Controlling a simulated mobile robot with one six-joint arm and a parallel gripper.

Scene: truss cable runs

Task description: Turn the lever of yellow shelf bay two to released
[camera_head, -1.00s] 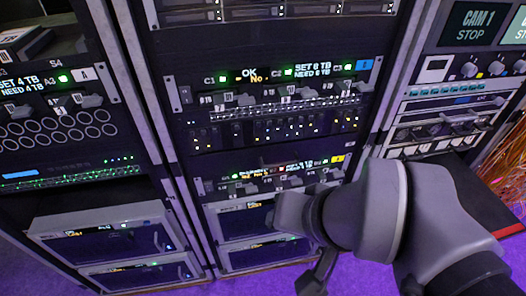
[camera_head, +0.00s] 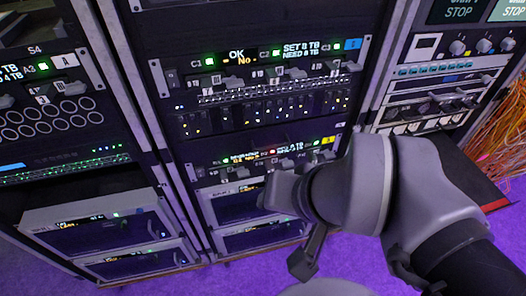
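The yellow shelf is the lower row of bays in the middle rack, marked by a small yellow label (camera_head: 328,141) at its right end. Its bays carry small screens and grey levers. A red light (camera_head: 271,152) shows near the middle bay, with green lights at the bays on either side. The lever of bay two (camera_head: 287,164) seems to sit below that red light; its exact position is too small to tell. My grey wrist (camera_head: 285,198) is just below and in front of this row. A dark part (camera_head: 305,262) hangs under it; my gripper's fingers cannot be made out.
Above is a blue-labelled shelf (camera_head: 352,44) with similar bays and levers. The left rack has a white-labelled shelf (camera_head: 64,61) and boxed units (camera_head: 105,235) below. The right rack holds knobs and a screen, with orange cables (camera_head: 500,150) beside it. Purple floor lies below.

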